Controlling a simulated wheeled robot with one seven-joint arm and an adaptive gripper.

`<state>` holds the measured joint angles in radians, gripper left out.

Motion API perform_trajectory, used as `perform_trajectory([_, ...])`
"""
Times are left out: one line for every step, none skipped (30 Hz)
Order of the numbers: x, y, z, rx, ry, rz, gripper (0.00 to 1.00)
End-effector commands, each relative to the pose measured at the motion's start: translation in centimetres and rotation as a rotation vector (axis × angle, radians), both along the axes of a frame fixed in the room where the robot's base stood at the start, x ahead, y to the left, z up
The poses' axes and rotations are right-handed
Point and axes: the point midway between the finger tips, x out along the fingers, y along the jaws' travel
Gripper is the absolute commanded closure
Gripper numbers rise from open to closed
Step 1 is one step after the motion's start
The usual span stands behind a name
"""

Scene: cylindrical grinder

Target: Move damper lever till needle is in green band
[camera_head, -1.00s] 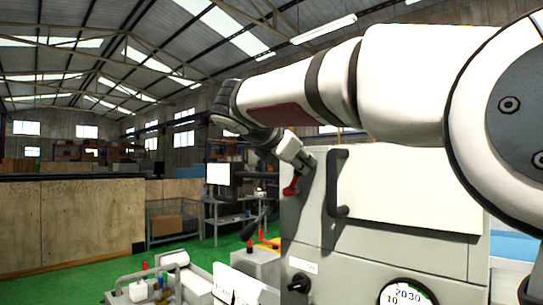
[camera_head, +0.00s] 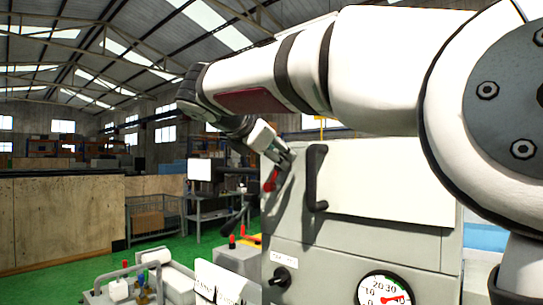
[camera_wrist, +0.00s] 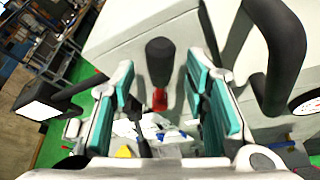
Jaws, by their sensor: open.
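A lever with a black grip (camera_wrist: 160,62) and a red lower part (camera_wrist: 159,100) shows in the wrist view, between the two teal finger pads. Its red part (camera_head: 270,181) also shows in the head view, at the left edge of the grey machine cabinet (camera_head: 350,235). My gripper (camera_head: 277,157) is open there, with its fingers (camera_wrist: 163,75) on either side of the lever; I cannot tell whether they touch it. The round gauge (camera_head: 385,291) is at the cabinet's lower front, cut off by the picture's bottom edge. Its red needle points right.
A black door handle (camera_head: 316,178) stands out from the cabinet just right of my gripper, and also in the wrist view (camera_wrist: 275,55). A black knob (camera_head: 280,277) sits lower left on the cabinet. Machine parts (camera_head: 145,280) stand at lower left.

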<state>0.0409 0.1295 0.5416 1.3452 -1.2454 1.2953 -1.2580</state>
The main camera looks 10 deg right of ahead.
Motion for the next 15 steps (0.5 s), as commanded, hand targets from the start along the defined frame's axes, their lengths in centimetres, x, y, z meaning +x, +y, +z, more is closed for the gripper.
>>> perform_trajectory([-0.7,0.8,0.4,0.000,-0.002,0.004,0.58])
perform_trajectory([-1.2,1.3,0.6,0.000,-0.002,0.005,0.58])
perform_trajectory([-1.8,1.8,0.9,0.000,-0.002,0.004,0.58])
perform_trajectory([-2.2,2.2,1.1,0.000,-0.002,0.005,0.58])
perform_trajectory([-2.7,2.6,1.3,-0.001,-0.002,0.005,0.58])
perform_trajectory([-3.2,3.1,1.6,-0.001,-0.002,0.005,0.58])
perform_trajectory([-3.6,3.5,1.8,0.000,-0.001,0.005,0.58])
perform_trajectory([-4.0,3.8,2.0,-0.001,-0.001,0.004,0.58])
perform_trajectory([-4.5,4.3,2.2,-0.001,-0.001,0.004,0.58])
perform_trajectory([-4.8,4.6,2.4,-0.001,-0.001,0.004,0.58])
perform_trajectory([-5.1,4.8,2.5,0.000,-0.002,0.004,0.58])
perform_trajectory([-5.5,5.2,2.7,0.000,-0.001,0.003,0.58])
perform_trajectory([-5.7,5.4,2.8,0.000,-0.001,0.003,0.58])
perform_trajectory([-5.9,5.6,2.9,-0.001,-0.001,0.004,0.58])
perform_trajectory([-6.1,5.8,3.0,0.000,-0.001,0.003,0.58])
